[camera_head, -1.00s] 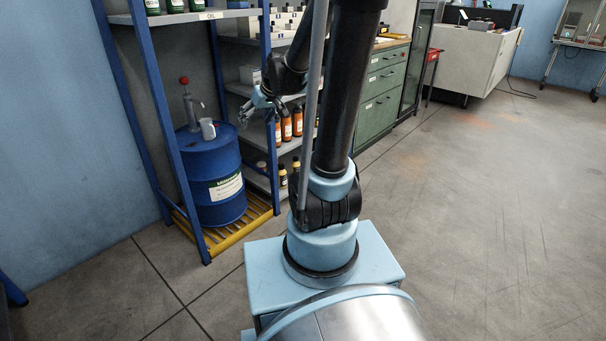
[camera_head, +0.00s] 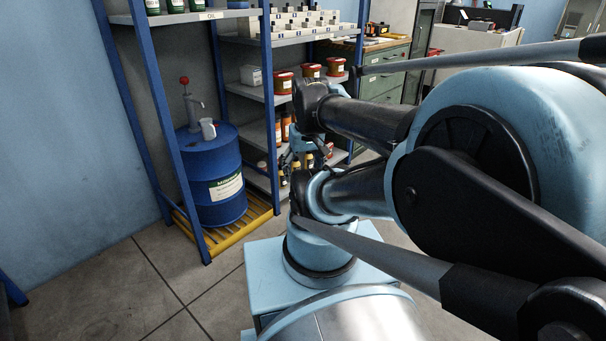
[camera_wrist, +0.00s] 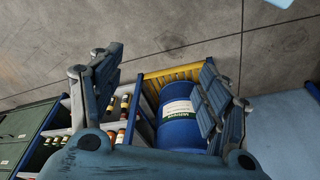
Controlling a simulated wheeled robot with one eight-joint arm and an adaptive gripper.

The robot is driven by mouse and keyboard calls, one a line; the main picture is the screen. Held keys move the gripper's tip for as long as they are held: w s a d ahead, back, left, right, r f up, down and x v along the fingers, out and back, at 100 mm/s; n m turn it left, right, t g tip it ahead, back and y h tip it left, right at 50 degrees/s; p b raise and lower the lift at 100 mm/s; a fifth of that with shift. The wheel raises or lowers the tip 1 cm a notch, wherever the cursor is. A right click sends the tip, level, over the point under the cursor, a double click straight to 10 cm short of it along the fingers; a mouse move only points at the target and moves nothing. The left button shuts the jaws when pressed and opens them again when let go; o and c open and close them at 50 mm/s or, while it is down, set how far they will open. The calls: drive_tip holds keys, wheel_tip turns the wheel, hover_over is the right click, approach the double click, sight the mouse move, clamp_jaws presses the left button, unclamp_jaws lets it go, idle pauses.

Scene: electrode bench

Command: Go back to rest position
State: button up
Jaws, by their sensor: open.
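My gripper (camera_wrist: 161,60) is open and empty in the wrist view, its two dark jointed fingers spread wide with floor and shelf showing between them. In the head view my gripper (camera_head: 290,160) hangs small and dark in front of the lower shelves, partly hidden by my arm. My arm is folded, with its large elbow filling the right side of the head view. The gripper appears apart from the bottles behind it, though the exact gap is hard to tell.
A blue drum (camera_head: 213,180) with a pump and a grey jug (camera_head: 208,129) stands on a yellow grate (camera_head: 245,228). Shelves (camera_head: 240,13) hold red-lidded tubs (camera_head: 284,83) and bottles. Green drawers (camera_head: 385,85) stand behind. Open floor (camera_head: 110,295) lies at lower left.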

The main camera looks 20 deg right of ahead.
drive_tip(key=shift+s+a+f, duration=0.1)
drive_tip(key=shift+s+f, duration=0.3)
drive_tip(key=shift+s, duration=0.45)
drive_tip(key=shift+w+f+g, duration=0.2)
drive_tip(key=shift+w+g, duration=0.1)
drive_tip(key=shift+w, duration=0.25)
